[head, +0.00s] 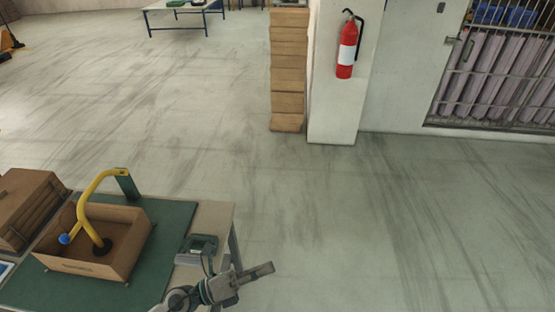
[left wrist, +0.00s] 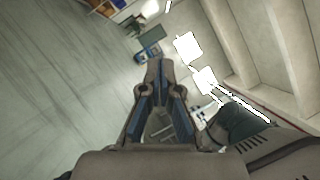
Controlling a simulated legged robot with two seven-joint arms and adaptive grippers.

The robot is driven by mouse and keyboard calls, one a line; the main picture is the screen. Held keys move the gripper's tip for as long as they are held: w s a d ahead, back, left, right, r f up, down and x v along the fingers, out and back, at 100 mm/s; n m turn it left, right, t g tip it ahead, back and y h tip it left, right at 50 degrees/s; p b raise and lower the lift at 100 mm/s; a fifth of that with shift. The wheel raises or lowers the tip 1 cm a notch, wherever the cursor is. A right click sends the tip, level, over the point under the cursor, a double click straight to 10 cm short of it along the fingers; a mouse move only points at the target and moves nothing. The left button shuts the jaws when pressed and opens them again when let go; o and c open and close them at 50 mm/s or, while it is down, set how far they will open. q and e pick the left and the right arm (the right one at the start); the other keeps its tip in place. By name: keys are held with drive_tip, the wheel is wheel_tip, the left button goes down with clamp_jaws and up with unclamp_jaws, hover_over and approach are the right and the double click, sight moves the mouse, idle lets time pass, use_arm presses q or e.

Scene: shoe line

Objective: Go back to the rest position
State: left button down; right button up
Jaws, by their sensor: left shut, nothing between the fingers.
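My left gripper (head: 256,272) is low in the head view, just right of the table's right edge, pointing right over the floor. Its fingers are together with nothing between them. In the left wrist view my left gripper (left wrist: 158,68) shows from behind, with its fingertips meeting. My right gripper is in neither view.
A table with a green mat (head: 170,240) stands at lower left. On it are an open cardboard box (head: 85,265) with a yellow curved piece (head: 92,190), and a small grey device (head: 197,247). The middle floor is clear.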

use_arm(q)
drive_tip(key=w+a+n+t+y, duration=0.65)
drive_tip(key=n+t, duration=0.65)
drive_tip(key=n, duration=0.4)
drive_tip(key=s+a+f+n+g+y, duration=0.1)
drive_tip(key=a+f+n+g+y, duration=0.1)
drive_tip(key=a+f+n+y, duration=0.5)
drive_tip(key=a+f+n+g+y, duration=0.2)
drive_tip(key=a+f+n+y, duration=0.2)
drive_tip(key=f+n+y, duration=0.35)
drive_tip(key=s+f+n+g+h, duration=0.2)
drive_tip(key=s+f+n+g, duration=0.4)
drive_tip(key=s+f+g, duration=0.95)
drive_tip(key=s+f+t, duration=0.1)
drive_tip(key=s+f, duration=0.1)
drive_tip(key=f, duration=0.8)
drive_tip(key=s+f+t, duration=0.2)
drive_tip(key=f, duration=0.7)
drive_tip(key=s+f, duration=0.4)
drive_tip(key=f, duration=0.4)
drive_tip(key=s+a+f+g, duration=0.1)
drive_tip(key=s+f, duration=0.4)
drive_tip(key=f, duration=0.4)
drive_tip(key=shift+f+m, duration=0.2)
drive_tip(key=shift+m, duration=0.15)
